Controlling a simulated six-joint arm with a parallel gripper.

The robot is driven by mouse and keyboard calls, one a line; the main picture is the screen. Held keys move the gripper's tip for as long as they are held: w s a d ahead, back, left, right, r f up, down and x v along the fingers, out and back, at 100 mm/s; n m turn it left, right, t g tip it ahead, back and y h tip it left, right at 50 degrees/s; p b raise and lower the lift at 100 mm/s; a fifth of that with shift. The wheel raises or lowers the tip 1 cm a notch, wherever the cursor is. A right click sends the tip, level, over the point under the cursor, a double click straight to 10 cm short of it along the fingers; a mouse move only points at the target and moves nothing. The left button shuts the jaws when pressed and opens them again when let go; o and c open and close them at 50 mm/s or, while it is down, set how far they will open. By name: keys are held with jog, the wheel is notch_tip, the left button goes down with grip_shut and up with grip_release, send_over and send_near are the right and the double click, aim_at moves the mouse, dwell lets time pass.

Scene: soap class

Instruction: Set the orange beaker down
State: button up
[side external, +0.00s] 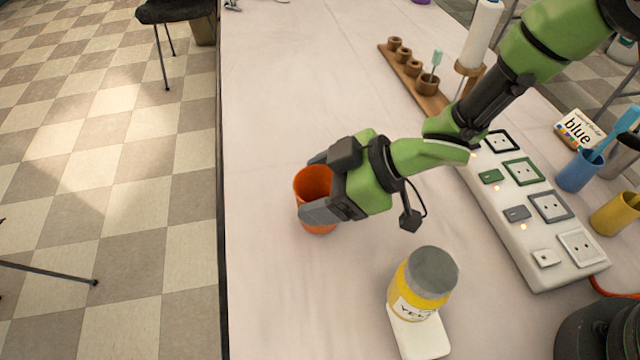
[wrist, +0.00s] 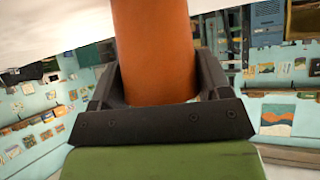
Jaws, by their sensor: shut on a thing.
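The orange beaker (side external: 316,184) is upright near the left edge of the white table, its open top showing in the side external view. My gripper (side external: 314,186) is shut on it, one finger on each side of its wall. In the wrist view the orange beaker (wrist: 154,50) stands between the two dark fingers of my gripper (wrist: 157,85). Whether its base touches the table cannot be told.
A yellow jar with a grey lid (side external: 424,278) stands on a white block (side external: 418,335) at front right. A white panel of switches (side external: 530,215), a blue cup (side external: 578,171) and a yellow cup (side external: 615,214) are on the right. A wooden holder (side external: 415,80) lies behind. The table's left edge is close.

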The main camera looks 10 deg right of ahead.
jog(key=shift+f, duration=0.15)
jog(key=o, duration=0.9)
jog(key=shift+d+r, duration=0.2)
jog(key=shift+r, duration=0.15)
jog(key=v, duration=1.1)
jog(key=shift+d, duration=0.2)
